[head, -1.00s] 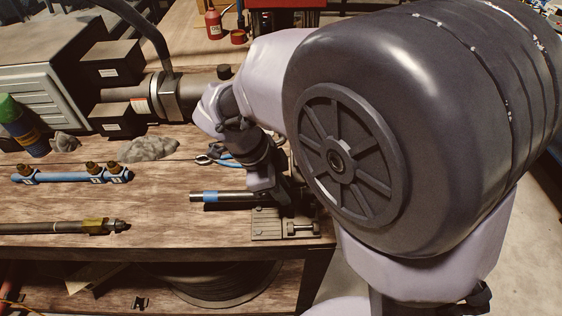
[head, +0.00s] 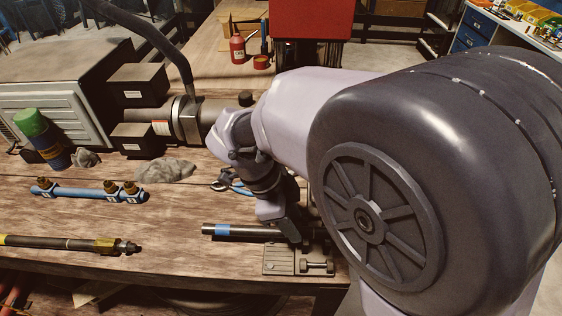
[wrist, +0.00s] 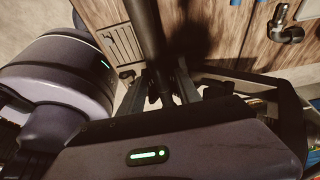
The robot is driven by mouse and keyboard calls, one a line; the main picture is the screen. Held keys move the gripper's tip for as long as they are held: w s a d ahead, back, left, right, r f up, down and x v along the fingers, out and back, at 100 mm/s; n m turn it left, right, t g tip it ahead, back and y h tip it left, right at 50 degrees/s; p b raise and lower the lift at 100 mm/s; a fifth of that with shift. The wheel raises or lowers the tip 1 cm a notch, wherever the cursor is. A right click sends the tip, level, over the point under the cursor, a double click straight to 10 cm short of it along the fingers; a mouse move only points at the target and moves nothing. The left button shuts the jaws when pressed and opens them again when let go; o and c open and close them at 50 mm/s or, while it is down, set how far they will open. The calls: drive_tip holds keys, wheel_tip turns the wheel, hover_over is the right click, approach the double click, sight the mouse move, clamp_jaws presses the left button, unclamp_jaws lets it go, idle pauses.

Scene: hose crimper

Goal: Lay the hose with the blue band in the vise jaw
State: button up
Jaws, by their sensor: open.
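The dark hose with the blue band (head: 222,230) lies nearly level across the right part of the bench, its banded end pointing left. Its right end is hidden behind my gripper (head: 296,240). The grey grooved vise plate (head: 280,261) with a bolt is just in front of the hose, at the bench's front right. I cannot tell whether the hose rests in a jaw. In the wrist view the hose (wrist: 146,32) runs between the fingers of my open gripper (wrist: 158,92), and the plate (wrist: 118,45) is left of it. Contact with the fingers is unclear.
A brass-ended hose (head: 70,243) and a blue manifold (head: 88,192) lie to the left. A grey rag (head: 165,171), blue-handled pliers (head: 228,181) and a crimper (head: 188,118) are behind. Bare bench (head: 165,220) lies left of the hose.

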drive_tip(key=p+v, duration=0.5)
drive_tip(key=v, duration=1.1)
drive_tip(key=s+d+f+n+t+y+b, duration=0.2)
drive_tip(key=s+d+n+t+y+b, duration=0.2)
drive_tip(key=s+d+n, duration=0.7)
drive_tip(key=d+n+t+y, duration=0.2)
drive_tip(key=n, duration=0.1)
drive_tip(key=shift+s+d+f+b, duration=0.25)
drive_tip(key=shift+s+f+b, duration=0.05)
drive_tip(key=shift+s+b, duration=0.1)
